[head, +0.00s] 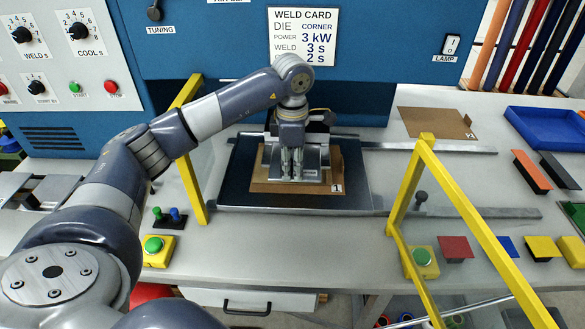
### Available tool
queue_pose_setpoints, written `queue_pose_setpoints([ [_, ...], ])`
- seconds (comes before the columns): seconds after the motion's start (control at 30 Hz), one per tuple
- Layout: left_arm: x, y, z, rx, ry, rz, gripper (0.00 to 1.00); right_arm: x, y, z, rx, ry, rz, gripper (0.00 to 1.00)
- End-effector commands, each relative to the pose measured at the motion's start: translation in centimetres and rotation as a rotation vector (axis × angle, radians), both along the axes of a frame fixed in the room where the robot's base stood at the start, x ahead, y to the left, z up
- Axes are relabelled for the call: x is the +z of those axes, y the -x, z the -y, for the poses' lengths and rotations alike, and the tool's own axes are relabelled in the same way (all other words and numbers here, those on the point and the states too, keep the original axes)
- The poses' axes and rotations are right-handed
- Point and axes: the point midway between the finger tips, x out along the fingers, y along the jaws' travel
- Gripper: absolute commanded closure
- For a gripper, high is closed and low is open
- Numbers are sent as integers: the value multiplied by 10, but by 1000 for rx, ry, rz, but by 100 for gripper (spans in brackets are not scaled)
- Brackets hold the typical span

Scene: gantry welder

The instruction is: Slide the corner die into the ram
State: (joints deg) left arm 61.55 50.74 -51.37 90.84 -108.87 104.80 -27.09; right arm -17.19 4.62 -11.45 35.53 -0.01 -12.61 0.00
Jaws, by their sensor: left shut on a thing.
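My left gripper (291,165) points down over the work table under the blue press front. It is shut on what looks like the silvery metal corner die (315,160), which is partly hidden behind the fingers. The die is low over a brown board (280,187) marked 1; whether it touches the board I cannot tell. The ram is mostly hidden behind my wrist, with a dark part (322,118) showing beside it. Whether the die is seated in the ram cannot be seen. My right gripper is not in view.
A dark sliding table (355,199) bears the board. Yellow guard frames stand left (192,185) and right (455,195). Green-button boxes (158,250) (421,262) sit at the front. The weld card (302,36) reads DIE CORNER. A blue tray (545,132) lies at right.

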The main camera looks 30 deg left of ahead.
Motion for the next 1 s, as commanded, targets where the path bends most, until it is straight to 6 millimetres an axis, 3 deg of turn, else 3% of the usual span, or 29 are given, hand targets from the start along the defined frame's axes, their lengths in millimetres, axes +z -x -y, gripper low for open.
queue_pose_setpoints([
  [1.0,1,-34,-20,1,2,3,100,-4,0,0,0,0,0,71],
])
